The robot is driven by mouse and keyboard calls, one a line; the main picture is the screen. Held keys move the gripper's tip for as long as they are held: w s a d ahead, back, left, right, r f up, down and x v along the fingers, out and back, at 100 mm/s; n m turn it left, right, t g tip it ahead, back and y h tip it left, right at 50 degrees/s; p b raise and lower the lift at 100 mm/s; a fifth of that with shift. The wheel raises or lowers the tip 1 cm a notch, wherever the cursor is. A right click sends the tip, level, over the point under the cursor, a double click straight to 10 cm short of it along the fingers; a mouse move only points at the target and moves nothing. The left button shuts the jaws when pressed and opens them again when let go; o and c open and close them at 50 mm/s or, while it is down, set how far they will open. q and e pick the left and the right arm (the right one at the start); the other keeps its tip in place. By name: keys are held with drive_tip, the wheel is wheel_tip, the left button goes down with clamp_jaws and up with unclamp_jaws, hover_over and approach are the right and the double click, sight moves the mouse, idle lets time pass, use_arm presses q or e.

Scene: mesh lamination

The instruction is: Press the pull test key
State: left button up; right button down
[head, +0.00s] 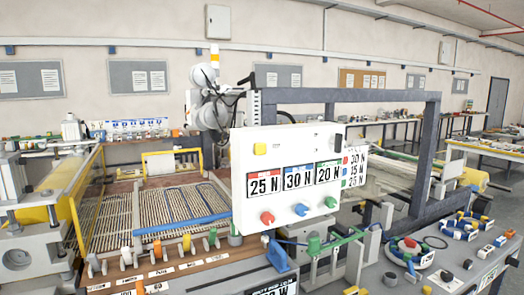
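A white upright panel (240,185) stands in the middle of the head view. I cannot read any label naming the pull test key. The panel shows plates reading 25 N (264,185), 30 N (298,180) and 20 N (328,173). Below them are a red knob (267,217), a blue knob (301,209) and a green knob (330,202). Neither of my grippers is in view.
A brown rail (195,270) with several coloured rollers lies at front left, before a mesh bed (125,213). A grey frame (432,145) rises behind the panel. A grey table (400,287) at right holds coloured rings and small parts. A white robot arm (204,78) stands behind.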

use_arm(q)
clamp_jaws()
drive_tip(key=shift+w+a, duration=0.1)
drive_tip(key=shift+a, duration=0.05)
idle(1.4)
